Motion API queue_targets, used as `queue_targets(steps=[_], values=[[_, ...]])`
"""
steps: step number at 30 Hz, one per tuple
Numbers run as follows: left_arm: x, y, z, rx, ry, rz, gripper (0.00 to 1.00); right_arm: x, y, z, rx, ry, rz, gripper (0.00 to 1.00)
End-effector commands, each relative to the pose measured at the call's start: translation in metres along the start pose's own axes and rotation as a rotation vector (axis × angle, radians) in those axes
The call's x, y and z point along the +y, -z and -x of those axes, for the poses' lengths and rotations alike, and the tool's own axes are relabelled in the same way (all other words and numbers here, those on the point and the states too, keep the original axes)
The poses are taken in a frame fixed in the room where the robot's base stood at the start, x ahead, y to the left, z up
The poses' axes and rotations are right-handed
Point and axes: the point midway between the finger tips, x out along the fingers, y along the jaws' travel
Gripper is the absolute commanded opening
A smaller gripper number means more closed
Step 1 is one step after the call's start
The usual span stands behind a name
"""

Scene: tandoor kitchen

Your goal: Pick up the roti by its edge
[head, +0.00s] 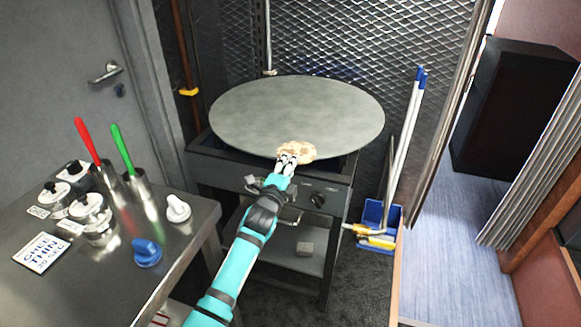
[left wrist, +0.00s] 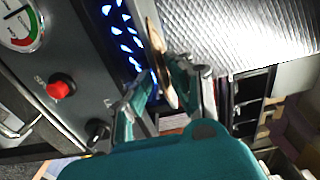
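The roti (head: 297,150) is a small browned flatbread at the front rim of the round grey griddle (head: 290,105) in the head view. My left gripper (head: 287,160) reaches it from the front. In the left wrist view the roti (left wrist: 155,45) shows nearly edge-on. Its near edge lies between the two converging fingertips of my left gripper (left wrist: 161,75), which look shut on it. I cannot tell whether the roti still touches the griddle. My right gripper is not in view.
Blue flames (left wrist: 122,30) show close to the fingers in the left wrist view. A steel counter (head: 115,285) with jars and red and green handled tools stands at left. A blue bucket (head: 378,225) with long handles stands right of the griddle. Mesh wall (head: 340,40) is behind.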

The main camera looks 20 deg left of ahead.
Motion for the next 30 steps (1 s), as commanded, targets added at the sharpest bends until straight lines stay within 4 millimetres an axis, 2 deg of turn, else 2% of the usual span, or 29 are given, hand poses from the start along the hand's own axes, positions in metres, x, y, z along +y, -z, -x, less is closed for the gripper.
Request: queue_targets(steps=[7, 16, 21, 27, 30], values=[[0.0, 0.0, -0.001, 0.0, 0.0, 0.0, 0.19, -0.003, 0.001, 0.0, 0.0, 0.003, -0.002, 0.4], [0.0, 0.0, 0.0, 0.0, 0.0, 0.0, 0.0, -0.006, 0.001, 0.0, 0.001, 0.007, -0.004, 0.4], [0.0, 0.0, 0.0, 0.0, -0.001, 0.0, 0.0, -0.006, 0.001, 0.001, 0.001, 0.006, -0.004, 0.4], [-0.025, 0.0, 0.0, 0.001, 0.0, -0.001, 0.0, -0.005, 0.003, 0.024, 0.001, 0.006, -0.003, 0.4], [-0.028, 0.0, 0.0, 0.0, -0.001, -0.002, 0.0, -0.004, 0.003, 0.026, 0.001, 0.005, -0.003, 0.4]])
